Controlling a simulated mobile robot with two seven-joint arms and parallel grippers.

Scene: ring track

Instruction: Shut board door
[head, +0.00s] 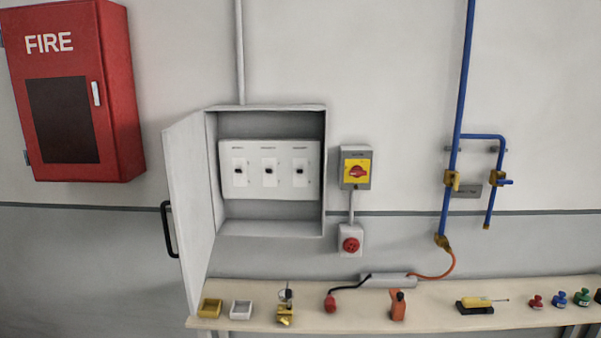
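The grey board (271,117) is a wall box at the left middle of the head view, with several breaker switches (269,171) on a white panel inside. Its door (189,210) stands wide open, hinged on the box's left side and swung out toward me. A black handle (169,229) sits on the door's left, outer face. The door's lower corner reaches down to the left end of the bench. Neither of my grippers shows in the head view.
A red fire cabinet (70,95) hangs left. A rotary switch (356,169) and blue pipes (458,110) are right.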

